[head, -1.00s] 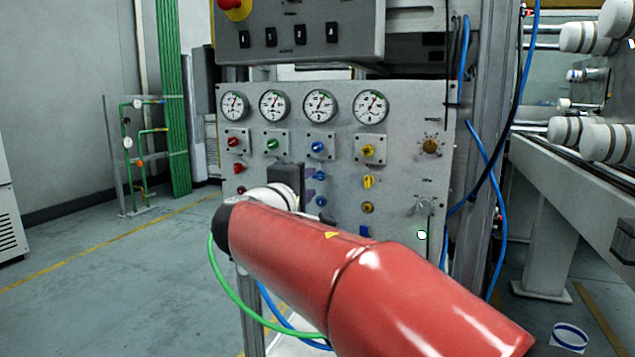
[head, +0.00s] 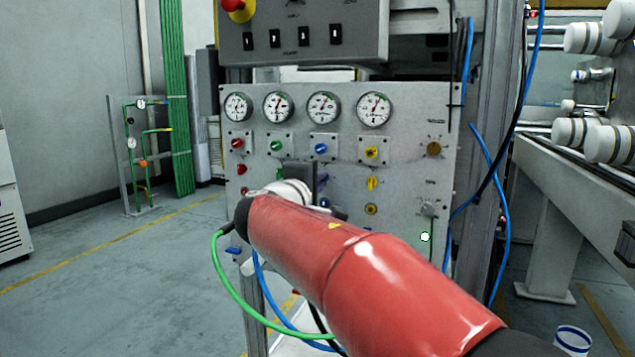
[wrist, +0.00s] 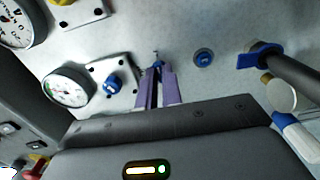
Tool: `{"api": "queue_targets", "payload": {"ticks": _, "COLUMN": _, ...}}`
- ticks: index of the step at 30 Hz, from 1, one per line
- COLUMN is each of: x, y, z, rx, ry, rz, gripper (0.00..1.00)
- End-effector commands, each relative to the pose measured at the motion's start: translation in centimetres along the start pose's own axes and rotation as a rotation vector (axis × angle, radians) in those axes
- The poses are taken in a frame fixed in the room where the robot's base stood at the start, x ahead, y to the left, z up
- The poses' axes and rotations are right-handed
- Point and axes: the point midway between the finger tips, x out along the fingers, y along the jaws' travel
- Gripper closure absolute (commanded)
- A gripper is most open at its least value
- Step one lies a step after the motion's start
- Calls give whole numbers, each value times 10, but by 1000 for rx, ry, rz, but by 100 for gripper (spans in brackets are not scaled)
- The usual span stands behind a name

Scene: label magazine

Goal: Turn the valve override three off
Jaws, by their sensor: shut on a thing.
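The third column of the grey panel has a blue knob on a square plate (head: 322,147), under the third gauge; it also shows in the wrist view (wrist: 113,87). My gripper (wrist: 157,72) has its two purple fingers closed on a small blue valve knob (wrist: 157,64), the one beside that plate. The knob's exact angle is hard to read between the fingertips. Another blue knob (wrist: 203,57) and a blue lever handle (wrist: 262,58) sit further along the same row, apart from the fingers.
The panel (head: 405,205) carries several gauges and red, green and yellow knobs in neighbouring columns. A switch box (head: 300,35) overhangs it. Blue hoses (head: 500,200) hang at the right. A pipe rack (head: 150,150) stands left, with open floor before it.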

Motion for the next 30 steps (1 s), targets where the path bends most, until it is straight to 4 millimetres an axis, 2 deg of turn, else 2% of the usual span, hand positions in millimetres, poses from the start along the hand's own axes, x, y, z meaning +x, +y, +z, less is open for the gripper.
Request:
{"api": "queue_targets", "payload": {"ticks": 8, "x": 0, "y": 0, "z": 0, "rx": -46, "ry": -1, "rz": -1, "gripper": 100}}
{"api": "queue_targets", "payload": {"ticks": 14, "x": 0, "y": 0, "z": 1, "rx": -161, "ry": -2, "rz": -2, "gripper": 100}}
{"api": "queue_targets", "payload": {"ticks": 30, "x": 0, "y": 2, "z": 0, "rx": -662, "ry": 0, "rz": -3, "gripper": 100}}
